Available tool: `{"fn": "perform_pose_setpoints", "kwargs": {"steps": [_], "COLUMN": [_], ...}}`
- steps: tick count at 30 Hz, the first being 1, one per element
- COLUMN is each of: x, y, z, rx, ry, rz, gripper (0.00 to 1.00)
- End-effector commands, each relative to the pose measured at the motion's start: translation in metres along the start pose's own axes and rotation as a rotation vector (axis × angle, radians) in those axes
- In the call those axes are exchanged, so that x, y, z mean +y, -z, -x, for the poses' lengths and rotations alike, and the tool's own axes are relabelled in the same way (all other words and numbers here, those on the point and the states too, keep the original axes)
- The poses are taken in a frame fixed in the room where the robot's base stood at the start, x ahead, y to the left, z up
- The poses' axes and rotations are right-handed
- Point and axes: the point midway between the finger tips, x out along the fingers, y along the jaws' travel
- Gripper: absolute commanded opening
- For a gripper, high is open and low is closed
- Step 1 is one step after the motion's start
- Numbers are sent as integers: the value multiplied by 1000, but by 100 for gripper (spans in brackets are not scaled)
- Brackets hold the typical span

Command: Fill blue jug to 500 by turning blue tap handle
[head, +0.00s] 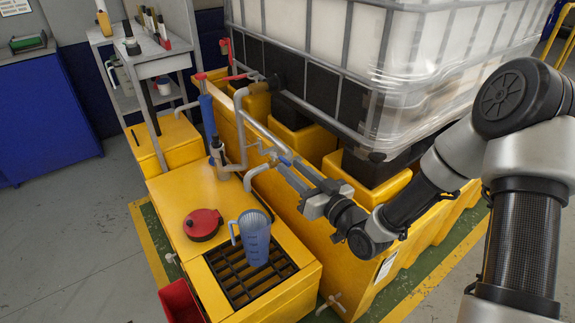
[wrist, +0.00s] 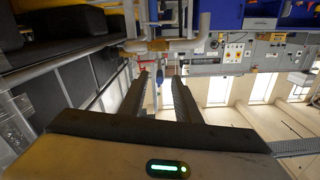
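The translucent blue jug (head: 255,240) stands upright on a black grate (head: 228,272) in the yellow unit. Dark marks show on its side, but I cannot read them or tell a liquid level. The blue tap handle (head: 286,160) is on the grey pipework above and behind the jug. A curved grey spout (head: 256,174) points down near the jug. My gripper (head: 289,173) reaches in from the right to the handle. In the wrist view its fingers (wrist: 158,82) are apart, with a narrow blue part (wrist: 160,98) showing between them. Contact with the handle cannot be told.
A red-and-black round cap (head: 203,224) lies on the yellow top (head: 180,200) left of the jug. A caged white tank (head: 400,40) stands behind my arm. A blue upright pipe part (head: 208,115) and red valve handles (head: 240,76) are farther back. A red bin (head: 181,303) is at front left.

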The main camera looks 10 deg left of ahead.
Motion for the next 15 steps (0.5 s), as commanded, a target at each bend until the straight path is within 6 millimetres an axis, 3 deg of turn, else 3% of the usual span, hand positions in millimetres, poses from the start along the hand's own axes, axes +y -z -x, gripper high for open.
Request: {"fn": "perform_pose_setpoints", "kwargs": {"steps": [15], "x": [0], "y": [0], "z": [-31], "rx": [1], "ry": [-1], "rz": [-1], "gripper": [30]}}
